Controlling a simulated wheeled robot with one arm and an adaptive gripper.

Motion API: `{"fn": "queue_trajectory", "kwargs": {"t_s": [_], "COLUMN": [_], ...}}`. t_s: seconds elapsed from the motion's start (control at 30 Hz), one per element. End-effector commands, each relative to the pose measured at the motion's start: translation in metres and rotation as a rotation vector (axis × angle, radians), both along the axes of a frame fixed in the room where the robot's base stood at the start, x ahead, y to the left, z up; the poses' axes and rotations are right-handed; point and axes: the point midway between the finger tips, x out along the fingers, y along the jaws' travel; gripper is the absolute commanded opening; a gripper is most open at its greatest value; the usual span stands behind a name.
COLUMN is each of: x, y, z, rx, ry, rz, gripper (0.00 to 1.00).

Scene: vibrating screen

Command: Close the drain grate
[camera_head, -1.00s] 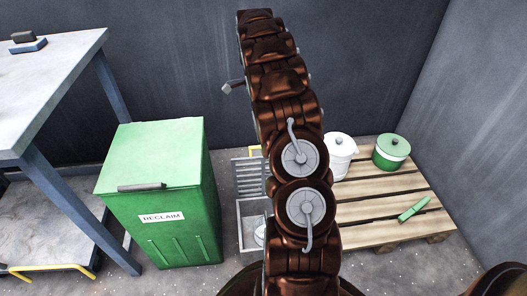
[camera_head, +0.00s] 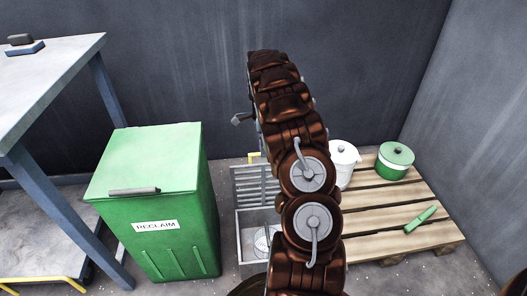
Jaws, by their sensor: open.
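The drain grate (camera_head: 248,184), a grey slatted panel, is raised open at the back of the floor drain, left of my arm. A yellow handle (camera_head: 254,156) shows at its top edge. The drain pit (camera_head: 240,232) in front of it is uncovered, with a pale round thing (camera_head: 262,243) inside. My arm hides the right side of grate and pit. My gripper (camera_head: 241,119) shows only as a small grey part jutting left from behind my arm, above the grate and apart from it in the picture. Its jaws are open, mostly hidden.
A green RECLAIM bin (camera_head: 165,235) stands close left of the drain. A wooden pallet (camera_head: 385,222) lies to the right, bearing a white pot (camera_head: 343,160), a green pot (camera_head: 394,164) and a green tool (camera_head: 420,219). A grey table (camera_head: 50,75) stands at far left.

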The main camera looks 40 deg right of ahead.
Motion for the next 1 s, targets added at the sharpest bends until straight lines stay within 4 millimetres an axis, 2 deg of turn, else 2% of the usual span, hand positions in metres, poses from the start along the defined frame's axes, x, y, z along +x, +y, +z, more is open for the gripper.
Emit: {"fn": "queue_trajectory", "kwargs": {"t_s": [0.3,0.7,1.0], "x": [-0.0008,-0.0006,-0.0005], "y": [0.0004,0.0003,0.0001], "z": [-0.0049,-0.0048,-0.0047], "rx": [-0.001,-0.002,-0.002], "ry": [-0.002,-0.002,-0.002], "rz": [0.000,0.000,0.000], "gripper": [0.41,0.00,0.00]}}
